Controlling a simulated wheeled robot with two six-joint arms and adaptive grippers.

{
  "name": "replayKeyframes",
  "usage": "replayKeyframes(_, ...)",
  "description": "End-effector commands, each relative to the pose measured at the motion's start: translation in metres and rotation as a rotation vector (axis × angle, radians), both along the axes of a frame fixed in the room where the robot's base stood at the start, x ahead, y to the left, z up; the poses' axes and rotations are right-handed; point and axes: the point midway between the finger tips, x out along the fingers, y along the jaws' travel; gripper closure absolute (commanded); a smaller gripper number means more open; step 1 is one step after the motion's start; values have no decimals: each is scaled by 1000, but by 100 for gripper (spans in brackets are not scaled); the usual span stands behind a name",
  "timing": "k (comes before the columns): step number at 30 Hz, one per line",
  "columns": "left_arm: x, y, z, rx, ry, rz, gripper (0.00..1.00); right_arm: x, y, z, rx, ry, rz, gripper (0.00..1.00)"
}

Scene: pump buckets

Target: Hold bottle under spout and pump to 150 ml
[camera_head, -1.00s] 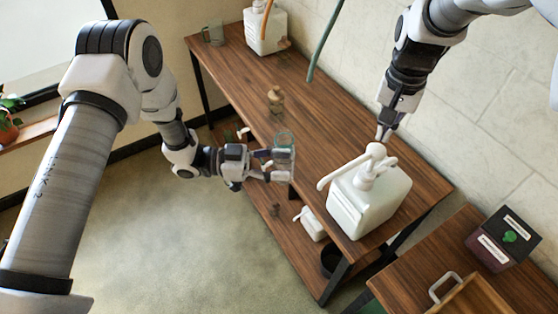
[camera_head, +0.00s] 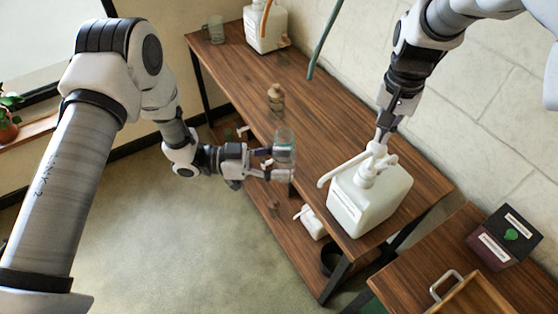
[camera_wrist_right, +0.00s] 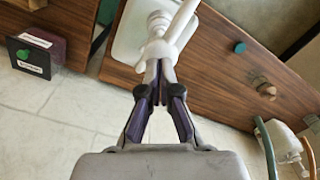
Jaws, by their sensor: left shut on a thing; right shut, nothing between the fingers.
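A clear bottle (camera_head: 284,146) is held upright by my left gripper (camera_head: 277,161), which is shut on it, beside the table edge. A white pump bucket (camera_head: 368,203) stands at the near end of the table. Its spout (camera_head: 336,174) points left toward the bottle, with a gap between the spout tip and the bottle. My right gripper (camera_head: 382,136) is shut and empty, its tips at the pump head (camera_head: 376,149) from above. In the right wrist view, the fingertips (camera_wrist_right: 160,65) meet at the pump head (camera_wrist_right: 157,50). Any level in the bottle is too small to read.
Another white pump bucket (camera_head: 266,28) and a glass mug (camera_head: 216,30) stand at the table's far end. A small brown bottle (camera_head: 276,97) stands mid-table. A dark box (camera_head: 504,238) is on the right-hand table. A white container (camera_head: 310,222) lies on the lower shelf.

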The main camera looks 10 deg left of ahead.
Motion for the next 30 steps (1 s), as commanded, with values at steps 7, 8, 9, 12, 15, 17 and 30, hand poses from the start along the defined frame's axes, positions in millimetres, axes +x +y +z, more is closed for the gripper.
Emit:
replayKeyframes(7,0,0,0,0,0,0,78,0,0,0,0,0,0,100)
replayKeyframes(8,0,0,0,0,0,0,78,0,0,0,0,0,0,100)
replayKeyframes(9,0,0,0,0,0,0,78,0,0,0,0,0,0,100)
replayKeyframes(12,0,0,0,0,0,0,78,0,0,0,0,0,0,100)
replayKeyframes(15,3,0,2,0,-3,-11,78,0,0,0,0,0,0,100)
replayKeyframes(17,8,4,-3,0,-3,-21,78,0,0,0,0,0,0,100)
replayKeyframes(30,-45,37,-141,2,0,-1,78,0,0,0,0,0,0,100)
